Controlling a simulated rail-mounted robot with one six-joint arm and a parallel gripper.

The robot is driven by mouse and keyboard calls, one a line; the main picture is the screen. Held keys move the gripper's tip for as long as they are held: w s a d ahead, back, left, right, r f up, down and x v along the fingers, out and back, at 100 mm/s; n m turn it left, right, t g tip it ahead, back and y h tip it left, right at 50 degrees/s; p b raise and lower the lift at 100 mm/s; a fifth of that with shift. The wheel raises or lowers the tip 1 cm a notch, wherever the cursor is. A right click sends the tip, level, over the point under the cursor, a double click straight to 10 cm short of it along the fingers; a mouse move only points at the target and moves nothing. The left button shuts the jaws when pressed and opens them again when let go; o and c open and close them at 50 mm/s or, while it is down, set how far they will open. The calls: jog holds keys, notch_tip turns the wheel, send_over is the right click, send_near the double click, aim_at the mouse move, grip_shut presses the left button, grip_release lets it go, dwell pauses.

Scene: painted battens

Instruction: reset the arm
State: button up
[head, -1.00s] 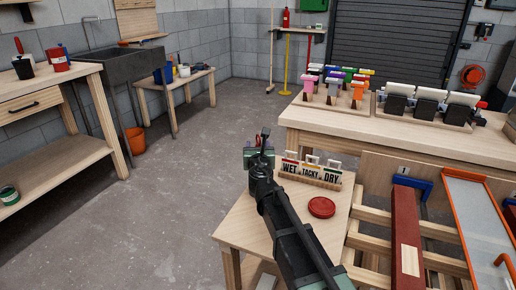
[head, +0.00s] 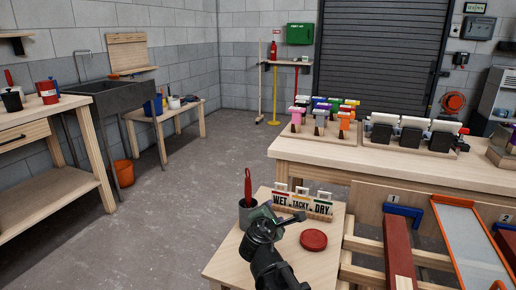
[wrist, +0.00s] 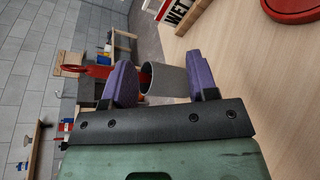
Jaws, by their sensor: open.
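My gripper (wrist: 160,84) shows in the wrist view with its two purple fingers apart and nothing clamped between them. In the head view my gripper (head: 272,222) is over the small wooden table (head: 232,262). A grey cup (head: 247,214) with a red-handled tool (head: 248,186) in it stands just beyond the gripper. In the wrist view the grey cup (wrist: 166,80) appears between the fingers, farther off, and the red handle (wrist: 97,72) is partly hidden by the left finger.
A sign holder reading WET, TACKY, DRY (head: 302,203) and a red round lid (head: 313,240) share the small table. The workbench (head: 330,160) behind holds coloured tools and rollers. A red batten (head: 397,255) lies at right. The floor at left is open.

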jog(key=s+d+r+m+g+y+p, duration=0.1)
jog(key=s+d+r+m+g+p, duration=0.2)
jog(key=s+d+m+g+p, duration=0.45)
jog(key=s+d+r+m+g+p, duration=0.25)
jog(key=s+m+g+p, duration=0.35)
jog(key=m+p, duration=0.4)
jog(key=s+d+r+m+y+p, duration=0.1)
jog(key=s+d+r+m+p, duration=0.1)
jog(key=r+p, duration=0.3)
jog(key=s+d+r+m+g+y+p, duration=0.1)
jog(key=s+d+r+m+y+p, duration=0.1)
jog(key=r+p, duration=0.3)
jog(key=shift+s+r+m+p, duration=0.3)
jog(key=shift+s+r+m, duration=0.2)
jog(key=shift+r+m, duration=0.15)
